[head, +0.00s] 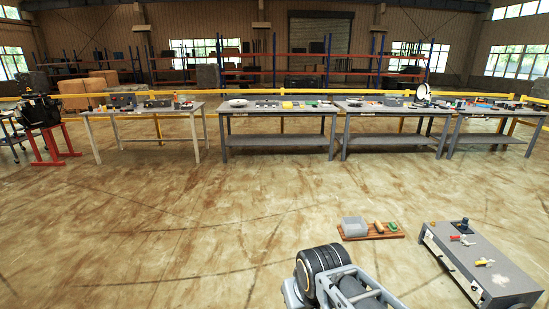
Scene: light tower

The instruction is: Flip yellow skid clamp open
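A small yellow piece (484,262) lies on top of a low grey bench (500,281) at the lower right of the head view. It looks like a clamp, but it is too small to tell whether it is open or shut. A red and yellow piece (461,239) and a dark blue upright piece (463,226) sit farther back on the same bench. I cannot make out my gripper anywhere in this view.
A brown wooden base (398,235) with a grey box (354,227) and small yellow and green pieces lies left of the bench. A black wheel-like part and grey frame fill the bottom middle. Long worktables (278,140) stand at the back. The floor between is clear.

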